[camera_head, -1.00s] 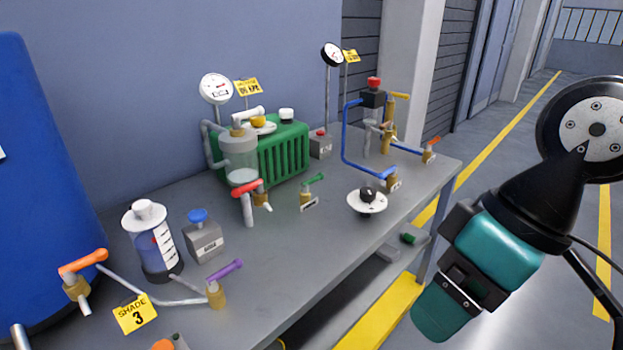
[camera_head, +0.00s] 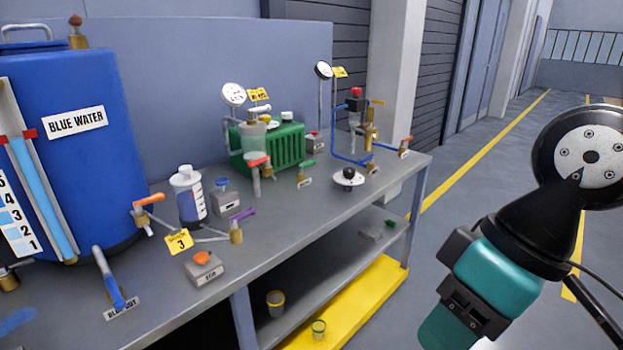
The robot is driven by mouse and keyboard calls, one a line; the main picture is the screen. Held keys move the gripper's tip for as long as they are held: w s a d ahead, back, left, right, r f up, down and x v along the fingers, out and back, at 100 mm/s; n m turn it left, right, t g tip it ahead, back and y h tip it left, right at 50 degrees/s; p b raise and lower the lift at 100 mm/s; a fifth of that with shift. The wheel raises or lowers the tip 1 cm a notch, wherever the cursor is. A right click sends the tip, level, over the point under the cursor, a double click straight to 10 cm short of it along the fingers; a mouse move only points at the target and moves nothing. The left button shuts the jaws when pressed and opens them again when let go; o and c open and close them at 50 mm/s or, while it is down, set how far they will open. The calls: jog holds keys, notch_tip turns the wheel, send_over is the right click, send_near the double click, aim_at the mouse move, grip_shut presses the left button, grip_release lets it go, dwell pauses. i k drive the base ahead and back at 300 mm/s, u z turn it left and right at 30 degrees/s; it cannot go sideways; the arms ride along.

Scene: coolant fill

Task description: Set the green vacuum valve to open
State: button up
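The green-handled valve (camera_head: 307,164) stands on the grey bench, in front of the right end of the green ribbed tank. Its small handle lies nearly level and points right from a brass body. A small label lies at its foot, too small to read. I cannot tell from the handle whether the valve is open or shut. Part of my own arm, teal and black with a round flange, fills the right side, apart from the bench. My gripper's fingers do not show.
The bench (camera_head: 222,263) holds a blue water tank (camera_head: 95,165), a purple-handled valve (camera_head: 238,224), a red-handled valve (camera_head: 257,165), the green tank (camera_head: 283,148), a white disc with a black knob (camera_head: 348,179) and blue piping (camera_head: 336,145). Open floor lies right of the bench.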

aim_at(313, 162)
jog(key=u, duration=0.8)
jog(key=k, duration=0.1)
jog(key=z, duration=1.7)
jog(key=i, duration=1.35)
jog(key=u, duration=1.05)
jog(key=i, duration=0.6)
jog(key=u, duration=0.65)
